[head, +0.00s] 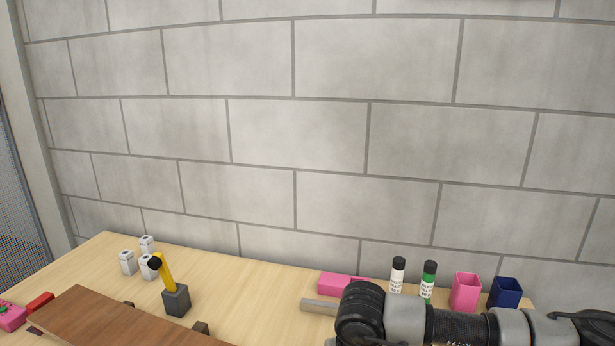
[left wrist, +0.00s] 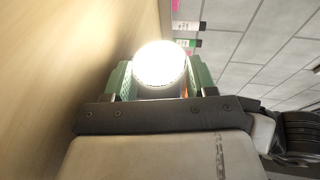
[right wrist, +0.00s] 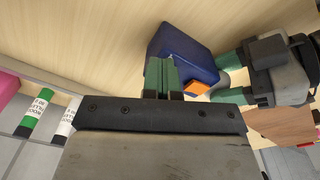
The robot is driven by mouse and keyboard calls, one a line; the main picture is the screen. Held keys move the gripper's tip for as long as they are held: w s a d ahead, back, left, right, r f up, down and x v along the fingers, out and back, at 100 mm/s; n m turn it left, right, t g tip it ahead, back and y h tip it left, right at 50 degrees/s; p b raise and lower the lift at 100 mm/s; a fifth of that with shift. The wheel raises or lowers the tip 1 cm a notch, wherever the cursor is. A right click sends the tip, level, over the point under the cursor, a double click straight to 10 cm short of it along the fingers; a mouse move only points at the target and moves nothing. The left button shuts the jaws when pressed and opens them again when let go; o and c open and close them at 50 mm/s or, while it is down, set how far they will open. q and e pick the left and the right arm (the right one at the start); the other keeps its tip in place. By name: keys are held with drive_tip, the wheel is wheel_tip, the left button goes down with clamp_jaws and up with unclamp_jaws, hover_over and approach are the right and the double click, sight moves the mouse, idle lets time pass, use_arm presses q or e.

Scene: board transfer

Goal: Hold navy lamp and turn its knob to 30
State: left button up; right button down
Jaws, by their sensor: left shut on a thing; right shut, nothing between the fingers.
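The navy lamp (right wrist: 183,52) shows in the right wrist view as a blue block-shaped body with an orange knob (right wrist: 196,88) on one face. My left gripper (right wrist: 224,80) is shut on a greyish part of it. In the left wrist view, the left gripper (left wrist: 156,78) has its green fingers on both sides of the lamp's bright round light (left wrist: 160,62). My right gripper (right wrist: 160,72) is shut and empty, its tips beside the navy body and left of the knob. I cannot tell whether they touch the lamp. The knob's scale is not readable.
In the head view, a white bottle (head: 398,274), a green bottle (head: 428,281), a pink cup (head: 465,291) and a navy cup (head: 505,292) stand near the wall. A brown board (head: 120,322) and a yellow item on a dark base (head: 176,301) are at left. My arm hides the right front.

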drive_tip(key=shift+s+a+f, duration=0.35)
drive_tip(key=shift+s+f, duration=0.05)
drive_tip(key=shift+f, duration=0.25)
drive_tip(key=shift+s+a, duration=0.25)
drive_tip(key=shift+a, duration=0.6)
drive_tip(key=shift+s+a, duration=0.1)
drive_tip(key=shift+s, duration=0.25)
wheel_tip(320, 180, up, 6)
drive_tip(key=shift+w+r, duration=0.15)
idle(0.5)
drive_tip(key=shift+d, duration=0.2)
